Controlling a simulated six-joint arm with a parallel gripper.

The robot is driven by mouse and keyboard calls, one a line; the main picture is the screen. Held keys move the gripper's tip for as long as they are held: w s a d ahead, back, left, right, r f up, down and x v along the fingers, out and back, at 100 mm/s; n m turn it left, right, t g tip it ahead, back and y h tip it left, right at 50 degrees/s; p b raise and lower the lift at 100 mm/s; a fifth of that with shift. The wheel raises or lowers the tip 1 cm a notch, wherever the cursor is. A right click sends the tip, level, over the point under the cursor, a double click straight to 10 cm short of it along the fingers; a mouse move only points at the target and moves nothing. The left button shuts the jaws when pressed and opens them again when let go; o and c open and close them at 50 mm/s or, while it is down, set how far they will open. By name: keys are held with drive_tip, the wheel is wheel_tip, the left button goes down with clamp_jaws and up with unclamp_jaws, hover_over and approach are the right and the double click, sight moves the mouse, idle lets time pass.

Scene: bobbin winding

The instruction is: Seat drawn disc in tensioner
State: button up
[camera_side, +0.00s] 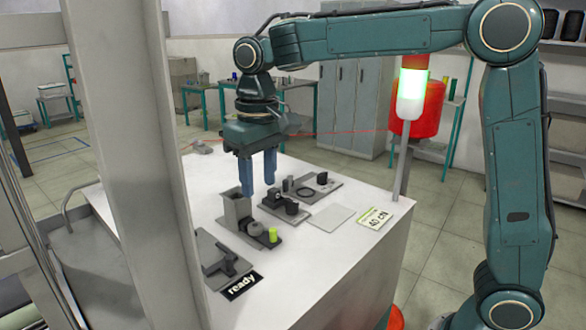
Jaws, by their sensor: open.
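My gripper (259,190) hangs over the white table with its two blue fingers pointing down. The fingers are apart, and I see nothing between them. Below and left of it, a dark base carries a grey upright box (237,208), a round grey disc-like part (255,229) and a yellow-green cylinder (273,235). To the right, a grey plate holds a dark ring (305,191) and a black knob (322,178). Dark round parts (291,207) stand on a base between these. I cannot tell for sure which part is the tensioner or the drawn disc.
A grey fixture (222,262) and a "ready" sign (242,285) are at the table's front left. A pale flat plate (332,218) and a "40 cN" card (375,218) lie to the right. A signal post (404,150) stands at the back right corner, lit green.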

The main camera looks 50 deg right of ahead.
sight(255, 225)
drive_tip(key=shift+w+a+f, duration=0.3)
drive_tip(key=shift+w+a, duration=0.05)
drive_tip(key=shift+w, duration=0.2)
drive_tip(key=shift+f, duration=0.25)
drive_tip(key=shift+f, duration=3.55)
drive_tip(key=shift+r, duration=0.1)
drive_tip(key=c, duration=0.6)
drive_tip(key=shift+r, duration=0.15)
drive_tip(key=shift+c, duration=0.2)
drive_tip(key=shift+r, duration=2.3)
drive_tip(key=shift+r, duration=0.1)
